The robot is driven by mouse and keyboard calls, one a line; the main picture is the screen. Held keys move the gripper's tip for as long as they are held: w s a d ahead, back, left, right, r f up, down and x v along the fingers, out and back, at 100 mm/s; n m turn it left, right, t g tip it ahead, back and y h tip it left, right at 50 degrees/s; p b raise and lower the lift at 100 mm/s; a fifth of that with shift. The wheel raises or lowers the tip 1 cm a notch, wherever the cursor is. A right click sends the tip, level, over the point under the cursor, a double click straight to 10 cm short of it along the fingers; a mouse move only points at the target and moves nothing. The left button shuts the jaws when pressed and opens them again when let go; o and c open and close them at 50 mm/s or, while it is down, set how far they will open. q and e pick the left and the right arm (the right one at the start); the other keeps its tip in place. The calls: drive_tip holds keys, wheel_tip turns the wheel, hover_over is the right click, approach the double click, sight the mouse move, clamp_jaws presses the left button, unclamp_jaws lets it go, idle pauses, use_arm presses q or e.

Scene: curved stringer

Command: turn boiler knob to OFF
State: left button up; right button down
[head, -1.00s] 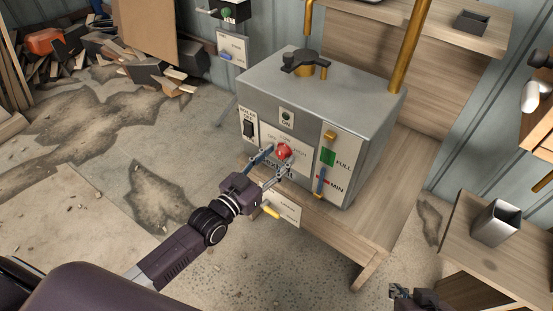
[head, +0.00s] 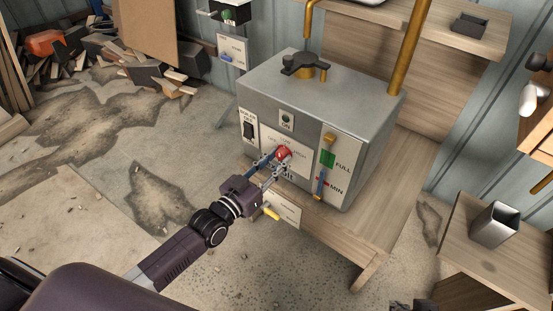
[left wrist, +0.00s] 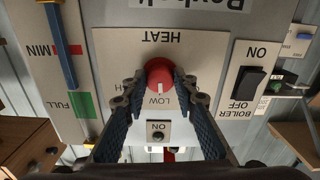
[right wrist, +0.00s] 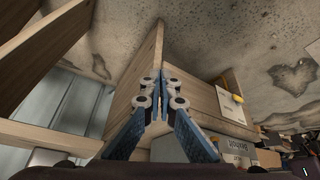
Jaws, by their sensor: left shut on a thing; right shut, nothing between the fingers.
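The boiler (head: 320,95) is a grey metal box on a wooden bench. Its red round knob (head: 283,153) sits on a white HEAT plate on the front. In the left wrist view the scene is upside down. There the red knob (left wrist: 160,75) has its white pointer towards LOW. My left gripper (head: 276,163) is shut on the knob, one finger on each side. Its fingers hide part of the plate, and I cannot read an OFF mark for the knob there. My right gripper (right wrist: 160,80) is shut and empty, away from the boiler.
A black BOILER switch (left wrist: 250,83) marked ON and OFF sits beside the plate. A green lamp (head: 286,119) marked ON is above the knob. A gauge (head: 325,165) marked FULL and MIN stands at its right. A small table (head: 485,245) holds a metal container (head: 494,225).

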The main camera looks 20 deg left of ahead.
use_arm(q)
drive_tip(key=shift+n+p, duration=0.35)
drive_tip(key=shift+n, duration=0.35)
drive_tip(key=shift+r+n, duration=0.1)
drive_tip(key=shift+n, duration=0.3)
drive_tip(key=n+p, duration=0.1)
drive_tip(key=n, duration=0.2)
drive_tip(key=shift+n, duration=0.3)
drive_tip(key=n, duration=0.5)
drive_tip(key=shift+p, duration=0.35)
use_arm(e)
drive_tip(key=s, duration=0.1)
drive_tip(key=s+g, duration=0.1)
drive_tip(key=s, duration=0.1)
drive_tip(key=s+d+r+g, duration=0.1)
drive_tip(key=shift+s+d, duration=0.1)
drive_tip(key=shift+s, duration=0.05)
use_arm(q)
drive_tip(key=o, duration=1.2)
drive_tip(key=shift+c, duration=0.2)
drive_tip(key=shift+s, duration=0.1)
